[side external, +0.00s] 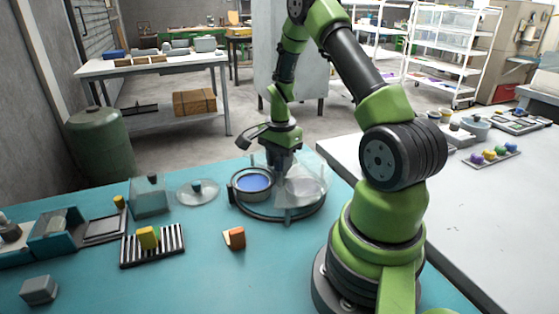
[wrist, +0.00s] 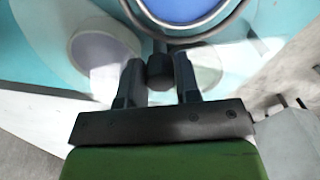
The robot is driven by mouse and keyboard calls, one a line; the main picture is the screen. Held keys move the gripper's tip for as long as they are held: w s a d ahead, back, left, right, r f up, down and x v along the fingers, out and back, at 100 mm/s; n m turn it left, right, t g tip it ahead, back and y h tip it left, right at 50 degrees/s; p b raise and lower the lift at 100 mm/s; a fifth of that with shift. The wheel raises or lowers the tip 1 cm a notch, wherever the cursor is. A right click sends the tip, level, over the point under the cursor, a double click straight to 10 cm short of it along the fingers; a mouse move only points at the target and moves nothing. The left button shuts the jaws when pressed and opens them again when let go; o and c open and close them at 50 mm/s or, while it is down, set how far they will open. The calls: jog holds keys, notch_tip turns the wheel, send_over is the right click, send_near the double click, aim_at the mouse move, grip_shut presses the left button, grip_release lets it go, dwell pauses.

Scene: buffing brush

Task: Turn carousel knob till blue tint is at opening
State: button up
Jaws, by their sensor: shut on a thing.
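The carousel (side external: 290,216) is a round, dark-rimmed unit on the teal table. A blue tint (side external: 253,183) shows inside a raised grey ring at its left side, and a pale lavender tint (side external: 303,187) sits to the right. In the wrist view the blue tint (wrist: 190,6) is at the top edge inside the grey ring, partly cut off, and a pale lavender disc (wrist: 103,52) is at left. My gripper (wrist: 159,68) points down over the carousel's middle, its fingers on both sides of the dark knob (wrist: 160,72), shut on it. In the side view my gripper hides the knob.
A clear lid (side external: 197,191) and a clear box (side external: 149,198) stand left of the carousel. An orange-brown block (side external: 235,238) and a striped rack (side external: 152,246) lie in front. A grey block (side external: 38,290) is at front left. The front middle of the table is clear.

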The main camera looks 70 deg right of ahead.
jog(key=o, duration=0.9)
notch_tip(320, 180, up, 10)
jog(key=shift+s, duration=0.1)
jog(key=shift+a, duration=0.1)
jog(key=s+a+r+n+t, duration=0.3)
jog(key=a+r+n+t, duration=0.2)
jog(key=a+r+n, duration=1)
jog(key=s+a+n, duration=0.1)
jog(key=s+a, duration=0.1)
jog(key=a, duration=0.1)
jog(key=s+a+t+y, duration=0.1)
jog(key=s+a, duration=0.1)
jog(key=a, duration=0.1)
jog(key=s+a+n+t+y, duration=0.1)
jog(key=s+a, duration=0.1)
jog(key=shift+s+a+f+n, duration=0.15)
jog(key=shift+s+a+n, duration=0.15)
jog(key=shift+a, duration=0.1)
